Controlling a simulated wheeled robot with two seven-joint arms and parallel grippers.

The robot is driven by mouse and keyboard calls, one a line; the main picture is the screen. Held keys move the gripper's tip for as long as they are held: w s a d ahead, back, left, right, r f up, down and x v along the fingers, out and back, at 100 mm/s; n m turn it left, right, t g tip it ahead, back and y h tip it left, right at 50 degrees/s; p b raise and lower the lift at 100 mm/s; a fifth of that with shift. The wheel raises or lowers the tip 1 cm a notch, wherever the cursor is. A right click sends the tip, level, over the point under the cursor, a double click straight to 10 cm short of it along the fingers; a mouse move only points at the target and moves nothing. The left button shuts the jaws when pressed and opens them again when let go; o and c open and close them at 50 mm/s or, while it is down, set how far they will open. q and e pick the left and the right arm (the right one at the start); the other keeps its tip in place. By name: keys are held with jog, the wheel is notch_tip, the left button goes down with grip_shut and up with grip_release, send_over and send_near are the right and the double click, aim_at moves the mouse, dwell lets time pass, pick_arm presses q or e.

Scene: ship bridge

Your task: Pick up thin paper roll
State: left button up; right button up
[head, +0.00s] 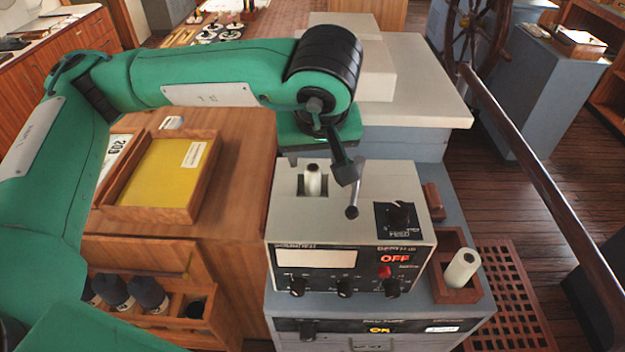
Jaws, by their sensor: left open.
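A thin white paper roll (313,181) with a dark core end stands in the square slot on top of a grey recorder unit (285,205). A thicker-looking white roll (461,268) leans in a small wooden box at the unit's right. My left gripper (322,168) is open, pointing down over the slot at the back of the unit. One dark finger shows to the right of the thin roll; the other is hard to make out. I cannot tell whether the fingers touch the roll. My right gripper is not in view.
A wooden tray (208,172) with a yellow sheet lies on the left desk. A rail (545,185) runs along the right.

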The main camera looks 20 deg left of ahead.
aim_at(313, 168)
pick_arm(q)
jog(key=shift+w+f, duration=0.35)
jog(key=shift+f, duration=0.3)
jog(key=shift+f+p, duration=0.15)
jog(key=shift+p, duration=0.15)
jog(key=p+x, duration=0.2)
jog(key=x, duration=0.1)
jog(key=shift+a+f+p, duration=0.2)
jog(key=shift+f+p, duration=0.15)
jog(key=shift+p, duration=0.05)
jog(key=shift+w+a+f, duration=0.1)
jog(key=shift+w+f, duration=0.15)
jog(key=shift+f, duration=0.3)
jog(key=c, duration=1)
jog(key=shift+c, duration=0.4)
jog(key=shift+r, duration=0.1)
